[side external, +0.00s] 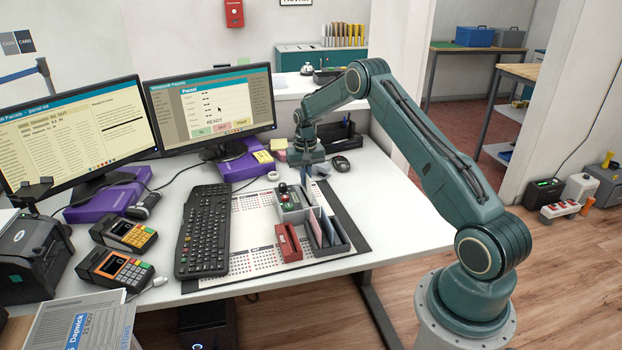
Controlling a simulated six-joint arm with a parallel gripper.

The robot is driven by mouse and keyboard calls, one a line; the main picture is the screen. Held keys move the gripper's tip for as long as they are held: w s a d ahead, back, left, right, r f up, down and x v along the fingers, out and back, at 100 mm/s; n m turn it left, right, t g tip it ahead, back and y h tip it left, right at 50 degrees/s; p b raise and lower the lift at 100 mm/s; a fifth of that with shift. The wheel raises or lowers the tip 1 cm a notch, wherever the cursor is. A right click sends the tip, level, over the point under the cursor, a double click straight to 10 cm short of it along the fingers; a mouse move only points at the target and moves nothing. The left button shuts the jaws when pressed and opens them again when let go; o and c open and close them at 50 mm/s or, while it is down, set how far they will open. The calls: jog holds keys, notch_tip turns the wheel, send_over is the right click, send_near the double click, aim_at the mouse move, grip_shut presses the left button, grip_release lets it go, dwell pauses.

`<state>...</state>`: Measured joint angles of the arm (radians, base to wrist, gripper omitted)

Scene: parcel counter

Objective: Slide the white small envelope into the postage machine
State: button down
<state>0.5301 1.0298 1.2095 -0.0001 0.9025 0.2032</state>
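My gripper (306,172) points down over the back of the desk, behind the small grey machine. Its fingers are too small and too hidden to tell open from shut, and I see no envelope clearly held in it. The small grey machine (291,204) with red and green buttons stands on the desk pad; it looks like the postage machine. A grey rack (338,248) stands just right of and in front of it. Upright envelopes (320,231), pinkish and bluish-pale, stand in the rack. I cannot pick out the white small envelope for certain.
A red block-like holder (289,243) sits left of the rack. A black keyboard (203,232) lies to the left, with two card terminals (116,271) beyond it. A mouse (341,163) and black organiser (335,136) are near my gripper. The desk's right front (410,228) is clear.

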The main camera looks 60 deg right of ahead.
jog(key=shift+f, duration=1.95)
dwell(0.3)
jog(key=c, duration=1.6)
grip_release()
notch_tip(320, 180, up, 14)
jog(key=shift+f, duration=0.1)
